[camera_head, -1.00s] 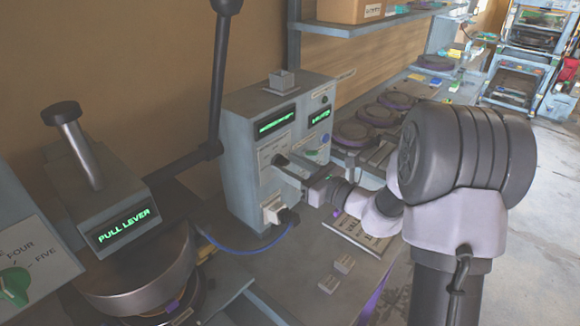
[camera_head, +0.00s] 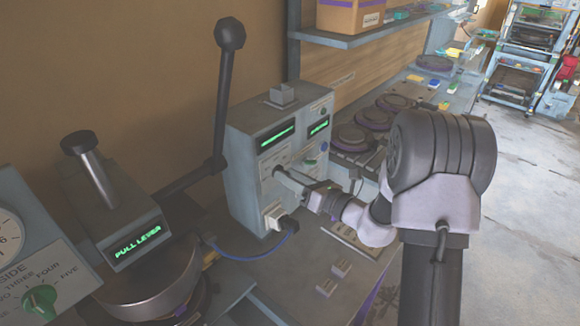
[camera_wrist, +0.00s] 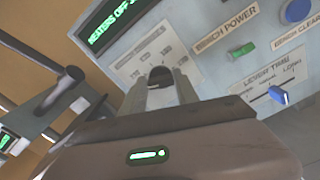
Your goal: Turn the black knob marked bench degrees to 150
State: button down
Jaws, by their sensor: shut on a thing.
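The black knob (camera_wrist: 161,75) sits on the front panel of the grey control box (camera_head: 240,160), under the left green-lit display. In the wrist view its dark rounded top shows between my two fingertips. My gripper (camera_wrist: 160,88) is shut on it, one finger on each side. In the head view my gripper (camera_head: 286,174) reaches the panel from the right, and the knob is mostly hidden there. The scale around the knob (camera_wrist: 147,50) is partly visible, but its numbers are too blurred to read. The display (camera_wrist: 115,22) above reads "HEATERS OFF", cut off at the edge.
Right of the knob are a green bench power switch (camera_wrist: 242,51), a blue button (camera_wrist: 297,10) and a blue lever trim slider (camera_wrist: 278,95). A white plug (camera_head: 274,217) with a blue cable is below. A press with a long black lever (camera_head: 222,100) stands left.

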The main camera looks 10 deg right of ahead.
jog(key=m+p, duration=0.5)
jog(key=m, duration=0.2)
jog(key=m+p, duration=0.6)
jog(key=m, duration=0.1)
jog(key=f+m+p, duration=0.1)
jog(key=m+p, duration=0.5)
jog(key=m, duration=0.1)
jog(key=shift+m, duration=0.4)
dwell(0.3)
jog(key=c, duration=0.9)
grip_release()
